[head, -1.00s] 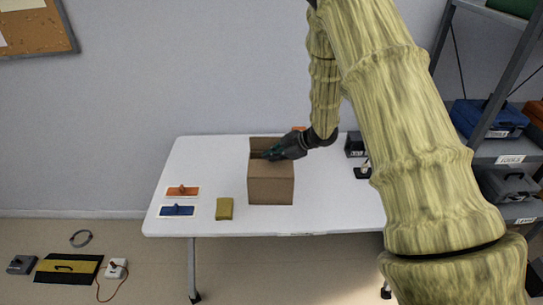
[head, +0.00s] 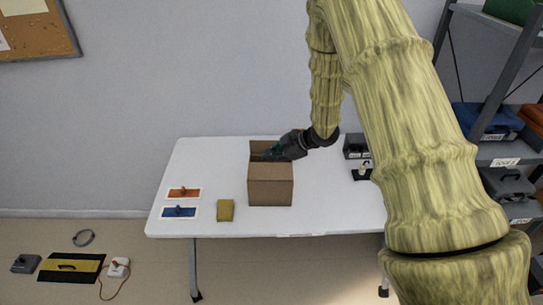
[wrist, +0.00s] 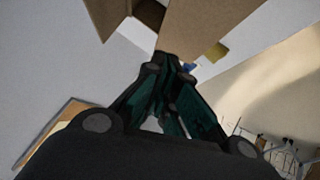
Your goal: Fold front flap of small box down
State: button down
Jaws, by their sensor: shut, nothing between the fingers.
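The small brown cardboard box (head: 270,191) stands upright on the white table. A raised panel shows at its back, and a flat brown panel (head: 271,170) spans the front part of its top. I cannot tell for sure whether that is the front flap. My gripper (head: 270,155) is shut and empty, its green fingers over the back part of the box's top. Whether the fingertips touch the cardboard is unclear. In the wrist view, the closed fingertips (wrist: 172,62) are at the lower end of a brown cardboard panel (wrist: 200,28), with a dark opening beside it.
On the table (head: 210,160), a yellow block (head: 226,210) stands left of the box. Dark items (head: 356,146) stand at the right. A shelf (head: 510,152) with cases is beyond.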

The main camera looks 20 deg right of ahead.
jog(key=shift+s+d+r, duration=0.15)
jog(key=shift+r, duration=0.2)
jog(key=b+v, duration=0.3)
jog(key=v, duration=0.6)
jog(key=s+a+f+m+h, duration=0.1)
jog(key=s+a+f+m, duration=0.2)
jog(key=s+f, duration=0.35)
jog(key=s+a+f+m+g+h, duration=0.1)
jog(key=s+a+f+m, duration=0.15)
jog(key=f, duration=0.75)
jog(key=s+a+f+m+h, duration=0.1)
jog(key=s+a+f+m, duration=0.3)
jog(key=f, duration=0.5)
jog(key=s+a+f+m+g+h, duration=0.1)
jog(key=s+f+m+g, duration=0.1)
jog(key=s, duration=0.7)
jog(key=s+a+f+m+g+h, duration=0.1)
jog(key=s+f, duration=0.4)
jog(key=s, duration=0.5)
jog(key=s+a+f+m+g+h+b, duration=0.1)
jog(key=s+f+m+g+h, duration=0.1)
jog(key=s, duration=0.8)
notch_tip(320, 180, down, 2)
jog(key=shift+f+m+g, duration=0.1)
jog(key=shift+m+g, duration=0.3)
jog(key=shift+m, duration=0.25)
